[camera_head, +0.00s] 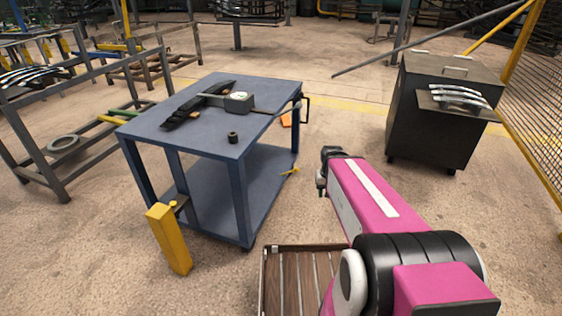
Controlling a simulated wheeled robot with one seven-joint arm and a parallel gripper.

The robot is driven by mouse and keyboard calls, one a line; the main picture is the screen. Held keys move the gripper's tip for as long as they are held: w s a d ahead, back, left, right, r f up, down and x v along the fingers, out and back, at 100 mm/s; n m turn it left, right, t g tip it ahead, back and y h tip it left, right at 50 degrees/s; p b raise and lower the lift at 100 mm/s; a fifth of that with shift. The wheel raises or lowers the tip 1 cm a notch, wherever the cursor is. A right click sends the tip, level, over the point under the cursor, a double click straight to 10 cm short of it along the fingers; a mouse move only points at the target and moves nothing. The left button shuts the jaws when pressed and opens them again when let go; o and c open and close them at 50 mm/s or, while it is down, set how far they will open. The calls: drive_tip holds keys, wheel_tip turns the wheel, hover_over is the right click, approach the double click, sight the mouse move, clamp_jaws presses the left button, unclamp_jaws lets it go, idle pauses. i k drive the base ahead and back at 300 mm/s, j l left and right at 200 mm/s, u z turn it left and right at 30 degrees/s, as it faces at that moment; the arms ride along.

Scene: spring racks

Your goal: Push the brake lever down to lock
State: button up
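A blue cart (185,107) with a top and a lower shelf stands left of centre. A small yellow lever-like piece (289,171) sticks out at the lower shelf's right edge and looks slightly tilted. It may be the brake lever, but it is too small to be sure. My gripper (323,180) is at the dark far end of my pink arm, to the right of this piece and apart from it in the picture. Its fingers are too small and partly hidden to show whether they are open or shut.
A slatted crate (268,285) is below my arm. A dark cabinet (428,120) stands right.

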sight(296, 170)
drive_tip(key=i+l+u, duration=0.5)
drive_tip(key=i+l, duration=0.15)
drive_tip(key=i, duration=0.05)
